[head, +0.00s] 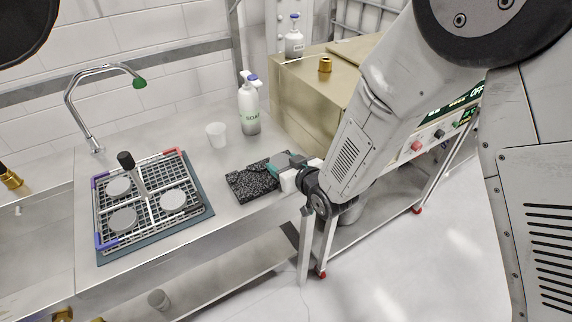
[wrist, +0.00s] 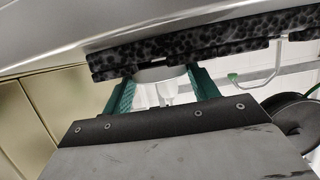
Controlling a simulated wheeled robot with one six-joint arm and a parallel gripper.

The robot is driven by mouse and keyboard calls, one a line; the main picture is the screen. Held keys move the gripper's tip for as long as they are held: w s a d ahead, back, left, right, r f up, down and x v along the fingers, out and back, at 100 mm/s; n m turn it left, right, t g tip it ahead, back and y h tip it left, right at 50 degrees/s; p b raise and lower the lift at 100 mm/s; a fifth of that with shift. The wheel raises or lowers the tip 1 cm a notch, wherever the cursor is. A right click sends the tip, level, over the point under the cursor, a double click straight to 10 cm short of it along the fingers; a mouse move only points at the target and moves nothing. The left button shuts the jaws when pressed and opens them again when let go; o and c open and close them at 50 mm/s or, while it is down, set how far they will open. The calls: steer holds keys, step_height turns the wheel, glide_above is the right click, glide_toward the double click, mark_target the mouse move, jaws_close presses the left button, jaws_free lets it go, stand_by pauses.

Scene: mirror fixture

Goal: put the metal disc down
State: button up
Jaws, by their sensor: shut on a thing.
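My gripper (head: 273,170) is low over the right part of a black speckled foam block (head: 248,183) on the steel counter. In the wrist view its two green fingers (wrist: 160,88) are shut on the metal disc (wrist: 160,73), a grey piece between them. The foam block (wrist: 200,48) shows right beside the disc and hides part of it. I cannot tell whether the disc touches the foam. In the head view the held disc is hidden by the gripper and foam.
A wire rack (head: 150,200) with several compartments and three grey discs (head: 173,200) stands left on a dark mat. A large tan box (head: 300,100) is at the back right. The counter's front edge is close.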

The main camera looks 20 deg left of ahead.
steer(key=o, duration=1.1)
steer(key=shift+f, duration=0.15)
steer(key=shift+c, duration=0.2)
steer(key=shift+f, duration=0.25)
steer(key=v, duration=0.8)
steer(key=shift+w+d+f, duration=0.2)
steer(key=shift+w+d, duration=0.05)
steer(key=shift+d, duration=0.05)
